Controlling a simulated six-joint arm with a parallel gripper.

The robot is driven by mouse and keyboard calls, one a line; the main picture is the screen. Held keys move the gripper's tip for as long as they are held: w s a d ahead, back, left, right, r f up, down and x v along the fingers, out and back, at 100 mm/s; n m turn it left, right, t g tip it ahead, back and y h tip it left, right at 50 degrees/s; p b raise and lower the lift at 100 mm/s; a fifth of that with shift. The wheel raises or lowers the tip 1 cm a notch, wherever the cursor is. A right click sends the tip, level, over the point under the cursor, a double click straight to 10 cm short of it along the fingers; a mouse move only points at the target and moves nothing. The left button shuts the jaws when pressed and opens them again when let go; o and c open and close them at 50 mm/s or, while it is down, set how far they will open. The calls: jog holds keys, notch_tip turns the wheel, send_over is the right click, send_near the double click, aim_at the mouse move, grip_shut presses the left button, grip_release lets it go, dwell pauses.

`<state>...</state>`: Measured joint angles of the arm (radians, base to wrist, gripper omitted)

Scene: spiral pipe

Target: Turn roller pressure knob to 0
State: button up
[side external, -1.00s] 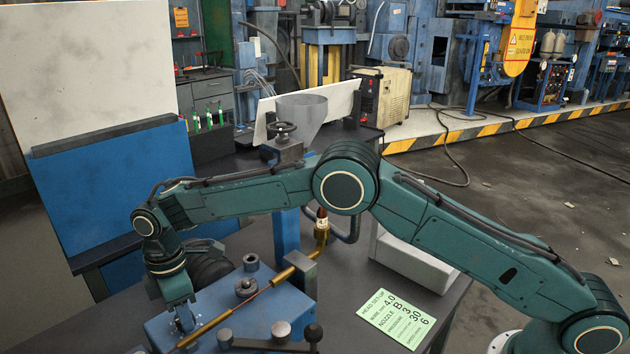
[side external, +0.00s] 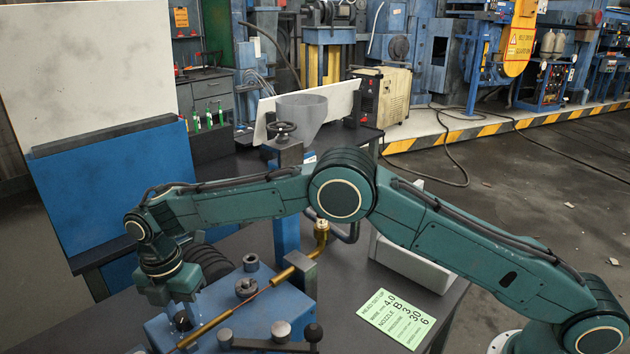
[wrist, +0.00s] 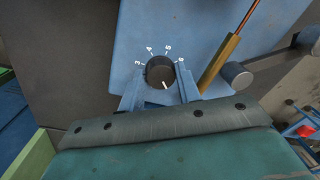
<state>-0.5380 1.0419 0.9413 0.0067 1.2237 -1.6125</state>
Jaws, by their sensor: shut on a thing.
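The roller pressure knob (wrist: 158,71) is a round dark knob on the blue machine face. White numerals 3, 4, 5 and 6 show around its upper side in the wrist view. Its white pointer line points down and slightly right in that picture, away from these numerals. Any marks on the near side are hidden by my gripper. My gripper (wrist: 160,78) is shut on the knob, one blue-grey finger on each side.
A brass rod (wrist: 219,66) and a grey cylinder (wrist: 237,75) lie just right of my gripper. The blue machine (side external: 240,314) carries rollers and knobs on top. A green settings card (side external: 397,318) lies on the dark table, right of the machine.

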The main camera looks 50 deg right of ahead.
aim_at(178, 315)
dwell(0.3)
jog(key=o, duration=1)
jog(key=shift+c, duration=0.2)
notch_tip(178, 315, up, 14)
jog(key=shift+w+a, duration=0.25)
jog(key=shift+w, duration=0.15)
jog(key=shift+f, duration=0.1)
